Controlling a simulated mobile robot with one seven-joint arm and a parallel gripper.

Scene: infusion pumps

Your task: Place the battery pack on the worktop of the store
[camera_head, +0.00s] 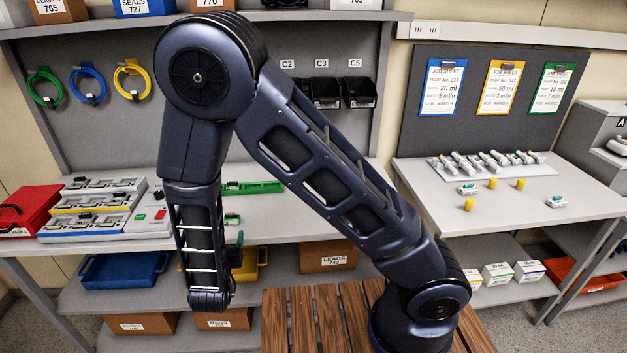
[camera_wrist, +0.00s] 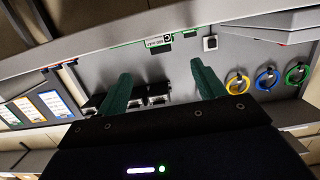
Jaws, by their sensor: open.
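My gripper (camera_wrist: 160,70) is open, its two green fingers apart with nothing held between them in the wrist view. In the head view my arm hides most of it. I cannot tell which thing is the battery pack. Small green-and-white units sit in the racks (camera_head: 95,207) on the left bench, and one small green item (camera_head: 232,218) lies beside my arm. The grey left worktop (camera_head: 300,215) stands under bins marked C2, C3 and C5. I cannot tell whether it is the store's.
A red box (camera_head: 28,211) stands at the left end. The right worktop (camera_head: 525,220) holds a tray of several syringes, yellow cylinders and small green-and-white parts. A wooden slatted surface (camera_head: 302,318) lies in front.

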